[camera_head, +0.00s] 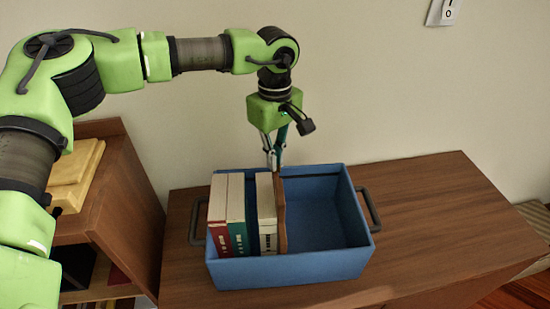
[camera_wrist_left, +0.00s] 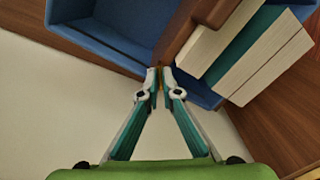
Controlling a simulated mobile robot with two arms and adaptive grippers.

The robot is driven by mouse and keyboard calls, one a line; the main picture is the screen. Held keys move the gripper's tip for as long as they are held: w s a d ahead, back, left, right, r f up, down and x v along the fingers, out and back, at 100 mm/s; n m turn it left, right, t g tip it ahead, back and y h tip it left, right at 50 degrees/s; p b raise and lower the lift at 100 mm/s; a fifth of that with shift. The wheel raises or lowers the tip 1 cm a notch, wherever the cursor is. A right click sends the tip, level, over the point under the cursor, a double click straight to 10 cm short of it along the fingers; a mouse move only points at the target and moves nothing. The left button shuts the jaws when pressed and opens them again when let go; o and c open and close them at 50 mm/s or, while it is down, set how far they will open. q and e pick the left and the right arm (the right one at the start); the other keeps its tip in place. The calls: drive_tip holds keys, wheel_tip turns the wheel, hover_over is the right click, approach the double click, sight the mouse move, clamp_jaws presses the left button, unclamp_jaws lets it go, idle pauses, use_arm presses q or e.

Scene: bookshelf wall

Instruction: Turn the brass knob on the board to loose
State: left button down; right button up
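A brown wooden board (camera_head: 281,225) stands upright in a blue box (camera_head: 345,262), at the right side of a row of books. In the left wrist view the board (camera_wrist_left: 192,34) is just beyond the fingertips. My left gripper (camera_head: 273,166) points down at the board's far end by the box's back wall. In the wrist view its fingertips (camera_wrist_left: 160,75) are nearly together, with a small brass-coloured bit, the knob (camera_wrist_left: 160,70), between them. The fingers hide most of the knob, so its turn position cannot be read. My right gripper is not in view.
Several books (camera_head: 237,205) stand in the box left of the board; the right part of the box is empty. The box has dark side handles and sits on a wooden cabinet top (camera_head: 440,215). A shelf unit (camera_head: 125,190) with yellow blocks (camera_head: 78,172) stands at left. A wall is behind.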

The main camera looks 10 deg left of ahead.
use_arm(q)
drive_tip(key=n+b, duration=0.2)
drive_tip(key=n, duration=0.2)
drive_tip(key=shift+f, duration=0.15)
drive_tip(key=n+b, duration=0.2)
drive_tip(key=n, duration=0.1)
drive_tip(key=shift+n, duration=0.3)
drive_tip(key=shift+n+b, duration=0.6)
drive_tip(key=shift+n, duration=1)
drive_tip(key=shift+r, duration=0.2)
drive_tip(key=c, duration=2.5)
unclamp_jaws()
drive_tip(key=shift+c, duration=0.2)
